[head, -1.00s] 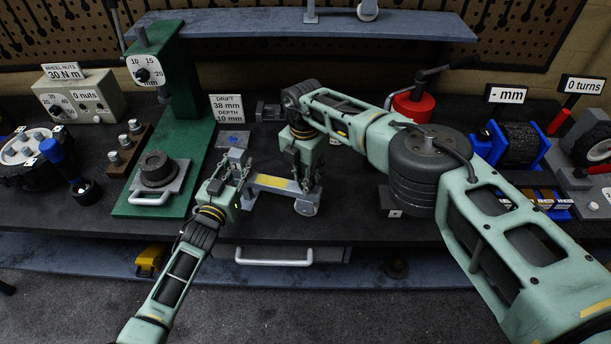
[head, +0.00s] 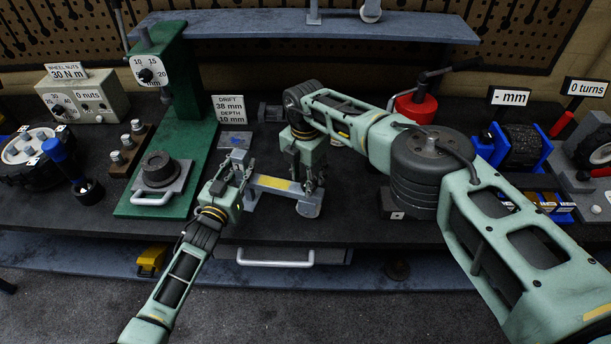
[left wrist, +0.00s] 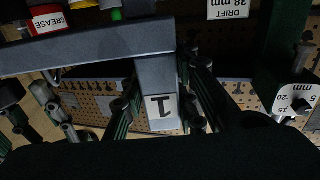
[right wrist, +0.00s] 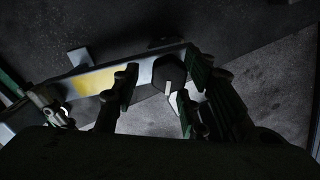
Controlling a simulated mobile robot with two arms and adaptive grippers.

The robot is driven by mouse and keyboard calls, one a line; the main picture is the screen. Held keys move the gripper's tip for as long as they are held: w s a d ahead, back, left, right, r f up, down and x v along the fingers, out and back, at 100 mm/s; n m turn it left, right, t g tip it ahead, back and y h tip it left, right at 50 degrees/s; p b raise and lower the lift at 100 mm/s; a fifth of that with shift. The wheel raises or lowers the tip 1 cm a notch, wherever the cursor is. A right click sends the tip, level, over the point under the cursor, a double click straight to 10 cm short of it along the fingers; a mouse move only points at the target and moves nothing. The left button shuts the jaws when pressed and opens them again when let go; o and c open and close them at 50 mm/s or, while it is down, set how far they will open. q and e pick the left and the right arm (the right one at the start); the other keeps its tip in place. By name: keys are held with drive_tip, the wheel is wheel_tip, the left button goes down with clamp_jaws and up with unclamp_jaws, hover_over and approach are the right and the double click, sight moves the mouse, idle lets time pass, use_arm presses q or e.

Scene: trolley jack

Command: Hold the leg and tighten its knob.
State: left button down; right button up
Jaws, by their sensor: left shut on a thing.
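The leg (head: 272,184) is a grey bar with a yellow stripe, low over the bench's front part. My left gripper (head: 238,170) is shut on its left end. In the left wrist view this end is a grey block marked 1 (left wrist: 161,107), between the fingers. The knob (right wrist: 168,72) is dark with a white mark, at the bar's other end in the right wrist view. My right gripper (right wrist: 158,82) has its fingers on both sides of the knob, with a gap at the left finger, and seems open. In the head view my right gripper (head: 306,180) hides the knob.
A green press (head: 187,130) stands to the left. Stacked dark discs (head: 417,160) stand to the right, close to my right arm. A drawer handle (head: 275,259) juts out at the bench front. A drift and depth sign (head: 229,108) stands behind.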

sight(305, 180)
use_arm(q)
drive_tip(key=shift+s+f, duration=0.2)
drive_tip(key=shift+f, duration=0.35)
use_arm(e)
wheel_tip(305, 180, up, 12)
drive_tip(key=shift+s, duration=0.2)
use_arm(q)
drive_tip(key=c, duration=1.7)
unclamp_jaws()
drive_tip(key=o, duration=0.4)
drive_tip(key=shift+w+r, duration=0.2)
drive_tip(key=shift+w, duration=0.1)
use_arm(e)
drive_tip(key=shift+w+f, duration=0.1)
drive_tip(key=shift+w, duration=0.1)
use_arm(q)
drive_tip(key=shift+r, duration=0.1)
